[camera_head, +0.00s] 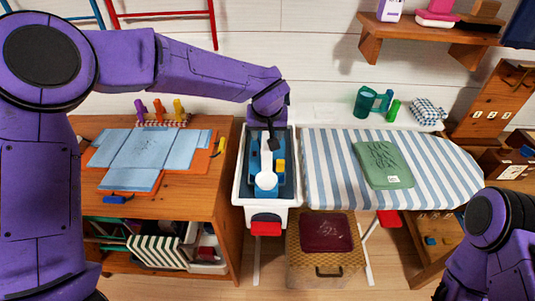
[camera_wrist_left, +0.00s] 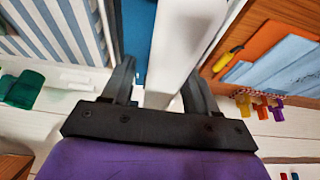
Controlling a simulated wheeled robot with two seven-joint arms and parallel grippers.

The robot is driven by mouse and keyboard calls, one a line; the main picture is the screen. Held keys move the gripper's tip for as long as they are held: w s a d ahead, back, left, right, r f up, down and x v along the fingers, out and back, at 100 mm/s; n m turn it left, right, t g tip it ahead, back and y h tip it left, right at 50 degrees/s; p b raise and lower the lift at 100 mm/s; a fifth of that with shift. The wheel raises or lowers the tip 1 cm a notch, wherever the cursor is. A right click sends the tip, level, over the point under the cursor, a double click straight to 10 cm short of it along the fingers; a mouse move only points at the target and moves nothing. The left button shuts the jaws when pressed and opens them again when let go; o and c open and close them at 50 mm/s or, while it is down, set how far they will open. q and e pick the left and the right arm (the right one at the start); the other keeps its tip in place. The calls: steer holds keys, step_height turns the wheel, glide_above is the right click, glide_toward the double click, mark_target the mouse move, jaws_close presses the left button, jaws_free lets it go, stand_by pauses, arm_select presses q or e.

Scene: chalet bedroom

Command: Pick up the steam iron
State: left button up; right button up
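The steam iron (camera_head: 266,179), blue with a white upper part, lies in the white tray at the left end of the ironing board. My left gripper (camera_head: 268,132) points down over the far part of the iron. In the left wrist view its two dark fingers (camera_wrist_left: 160,88) stand apart, with a long white piece between or below them, which looks like the iron's top. I cannot tell whether they touch it. The gripper hides the iron's far end. Part of my right arm shows at the lower right; its gripper is out of view.
The tray (camera_head: 238,190) sits between a wooden table (camera_head: 190,200) with folded blue cloth (camera_head: 145,148) and the striped ironing board (camera_head: 335,165). A folded green cloth (camera_head: 384,165) lies on the board. A green jug (camera_head: 369,102) and a wall shelf (camera_head: 425,38) are behind.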

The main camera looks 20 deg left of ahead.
arm_select(q)
steer(key=c, duration=1)
steer(key=shift+r, duration=0.1)
stand_by(0.5)
steer(key=shift+w+r, duration=0.1)
steer(key=shift+w, duration=0.05)
